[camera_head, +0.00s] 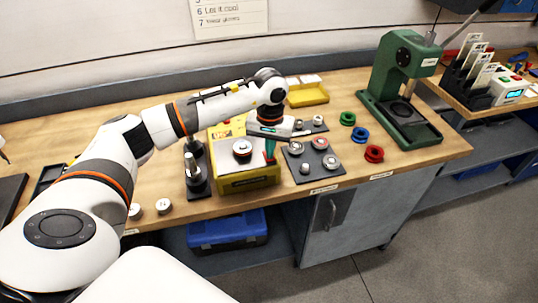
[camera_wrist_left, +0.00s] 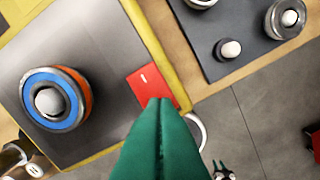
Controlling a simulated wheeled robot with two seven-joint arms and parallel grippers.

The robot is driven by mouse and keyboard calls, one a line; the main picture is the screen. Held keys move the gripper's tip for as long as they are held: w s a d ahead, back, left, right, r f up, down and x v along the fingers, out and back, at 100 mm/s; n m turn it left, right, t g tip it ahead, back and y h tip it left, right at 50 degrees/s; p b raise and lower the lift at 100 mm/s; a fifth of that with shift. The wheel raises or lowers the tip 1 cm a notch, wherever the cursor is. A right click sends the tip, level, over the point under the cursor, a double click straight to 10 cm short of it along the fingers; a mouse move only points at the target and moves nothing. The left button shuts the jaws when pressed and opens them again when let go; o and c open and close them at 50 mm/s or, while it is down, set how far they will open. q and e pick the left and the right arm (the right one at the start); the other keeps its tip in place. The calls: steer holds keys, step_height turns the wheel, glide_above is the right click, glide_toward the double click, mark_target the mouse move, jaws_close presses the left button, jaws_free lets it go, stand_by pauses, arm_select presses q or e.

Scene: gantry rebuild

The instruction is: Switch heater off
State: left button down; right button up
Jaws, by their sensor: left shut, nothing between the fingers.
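The heater is a yellow box (camera_head: 247,182) with a grey top plate, on the wooden bench in the head view. A silver part with a blue face and an orange side (camera_wrist_left: 55,98) sits on the plate; it also shows in the head view (camera_head: 242,147). A red switch with a small white mark (camera_wrist_left: 150,84) is at the plate's corner in the wrist view. My left gripper (camera_head: 269,154) has its green fingers shut and empty, pointing down at the switch. The fingertips (camera_wrist_left: 160,102) overlap the switch's lower edge; I cannot tell whether they touch. My right gripper is not in view.
A dark mat with several round metal parts (camera_head: 312,157) lies right of the heater. Green, blue and red rings (camera_head: 373,153) and a green press (camera_head: 400,85) stand farther right. A yellow tray (camera_head: 308,96) is behind. A dark stand (camera_head: 196,172) is close on the left.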

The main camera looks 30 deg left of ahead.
arm_select(q)
steer(key=shift+f+b, duration=0.3)
steer(key=shift+f, duration=0.05)
steer(key=shift+r, duration=0.2)
steer(key=shift+r+p, duration=0.4)
steer(key=shift+r, duration=0.1)
steer(key=shift+r+p, duration=1.3)
steer(key=shift+r, duration=1.6)
steer(key=shift+f, duration=0.1)
